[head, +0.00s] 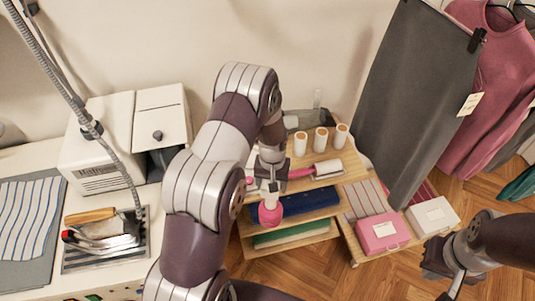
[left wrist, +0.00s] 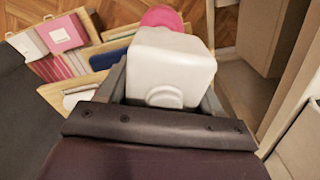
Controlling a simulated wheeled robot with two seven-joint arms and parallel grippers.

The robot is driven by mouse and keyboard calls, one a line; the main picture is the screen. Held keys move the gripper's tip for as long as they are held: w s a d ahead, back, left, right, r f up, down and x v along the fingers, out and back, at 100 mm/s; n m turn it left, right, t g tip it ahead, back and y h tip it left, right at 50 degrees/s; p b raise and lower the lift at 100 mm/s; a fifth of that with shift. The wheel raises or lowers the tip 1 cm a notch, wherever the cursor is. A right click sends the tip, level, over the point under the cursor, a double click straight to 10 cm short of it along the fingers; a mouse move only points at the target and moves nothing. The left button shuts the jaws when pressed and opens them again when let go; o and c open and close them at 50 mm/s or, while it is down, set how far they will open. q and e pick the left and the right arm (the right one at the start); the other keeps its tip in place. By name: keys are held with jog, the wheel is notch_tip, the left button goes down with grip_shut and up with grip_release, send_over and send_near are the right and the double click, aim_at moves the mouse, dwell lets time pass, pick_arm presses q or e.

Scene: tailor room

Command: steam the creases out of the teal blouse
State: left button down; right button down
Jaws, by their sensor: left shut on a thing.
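Teal cloth (head: 520,185), perhaps the blouse, hangs at the right edge of the head view, mostly cut off. My left gripper (head: 271,185) is over the wooden shelf unit and is shut on a white and pink tool, which looks like a hand-held steamer (head: 270,213). In the left wrist view the steamer's white body (left wrist: 170,65) fills the space between the fingers, with a pink end beyond it. My right gripper (head: 441,277) is low at the right, over the floor, with its fingers apart and empty, away from the teal cloth.
The shelf (head: 290,238) holds several thread spools, a lint roller (head: 322,170) and folded cloth. Pink (head: 382,234) and white (head: 432,216) boxes stand beside it. An iron (head: 105,232) rests at left.

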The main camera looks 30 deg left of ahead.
aim_at(277, 219)
pick_arm(q)
jog(key=s+d+f+m, duration=0.1)
jog(key=f, duration=0.2)
jog(key=s+d+f+m, duration=0.1)
jog(key=s+d+f, duration=0.1)
jog(key=f, duration=0.1)
jog(key=s+d+f+m, duration=0.1)
jog(key=s+f, duration=0.1)
jog(key=f, duration=0.2)
jog(key=shift+d, duration=0.2)
jog(key=shift+s+d+f, duration=0.1)
jog(key=shift+f, duration=0.05)
